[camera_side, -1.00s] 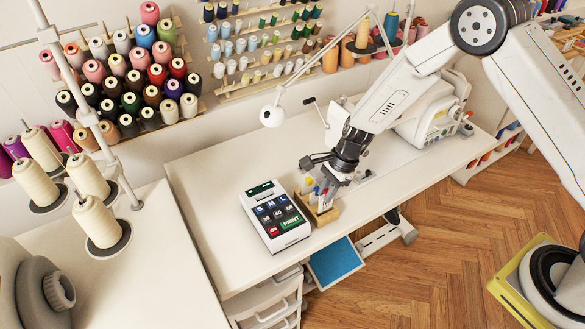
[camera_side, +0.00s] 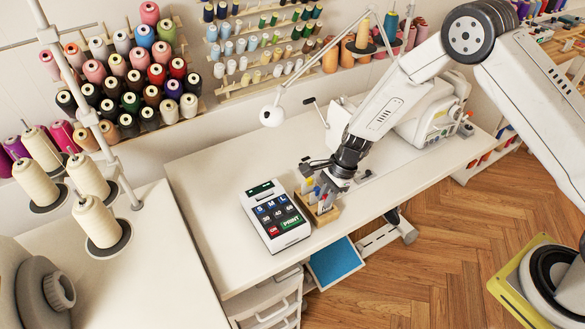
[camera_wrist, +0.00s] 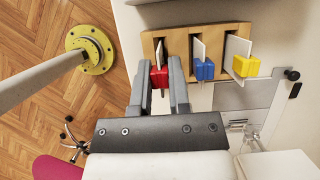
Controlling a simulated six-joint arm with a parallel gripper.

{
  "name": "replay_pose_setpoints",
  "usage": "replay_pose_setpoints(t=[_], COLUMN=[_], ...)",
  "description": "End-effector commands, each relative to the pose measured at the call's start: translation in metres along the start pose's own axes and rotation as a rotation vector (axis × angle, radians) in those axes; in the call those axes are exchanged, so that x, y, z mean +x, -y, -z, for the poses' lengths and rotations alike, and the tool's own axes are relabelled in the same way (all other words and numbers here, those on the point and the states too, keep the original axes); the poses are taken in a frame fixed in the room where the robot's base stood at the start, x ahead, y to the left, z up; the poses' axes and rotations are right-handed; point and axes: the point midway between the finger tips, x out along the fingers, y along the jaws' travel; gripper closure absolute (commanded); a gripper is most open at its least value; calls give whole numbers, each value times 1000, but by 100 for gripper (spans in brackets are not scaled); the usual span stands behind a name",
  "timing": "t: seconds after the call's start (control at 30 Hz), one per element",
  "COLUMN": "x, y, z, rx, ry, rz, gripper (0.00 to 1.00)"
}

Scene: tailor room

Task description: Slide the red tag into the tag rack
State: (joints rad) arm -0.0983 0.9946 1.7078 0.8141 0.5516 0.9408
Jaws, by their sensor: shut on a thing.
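The wooden tag rack (camera_wrist: 150,44) stands on the white table, next to the label printer; it also shows in the side view (camera_side: 322,219). My gripper (camera_wrist: 160,84) is shut on the red tag (camera_wrist: 159,76), with one finger on each side of its red block. The tag's pale plate lines up with the leftmost slot in the wrist view and appears to reach into it; how deep it sits I cannot tell. A blue tag (camera_wrist: 204,70) and a yellow tag (camera_wrist: 246,66) stand in the other slots. In the side view my gripper partly hides the rack.
The label printer (camera_side: 275,217) with coloured keys sits just left of the rack in the side view. A sewing machine (camera_side: 428,118) stands at the back right. The blue tag is close beside my right finger in the wrist view. The table's front edge is near the rack.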

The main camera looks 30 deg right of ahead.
Motion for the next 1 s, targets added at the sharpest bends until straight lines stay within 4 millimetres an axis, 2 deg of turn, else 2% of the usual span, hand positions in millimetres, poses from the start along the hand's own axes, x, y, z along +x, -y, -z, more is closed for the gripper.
replay_pose_setpoints(t=[0.57,0.6,0.67,0.7,0.73,1.0], x=[5,5,5,5,5,5], y=[0,0,0,0,0,0], z=[2,2,2,2,2,2], rx=[0,0,1,1,0,1], ry=[0,0,0,0,0,0], rz=[0,0,0,0,0,0], gripper=[100,72,53,40,37,37])
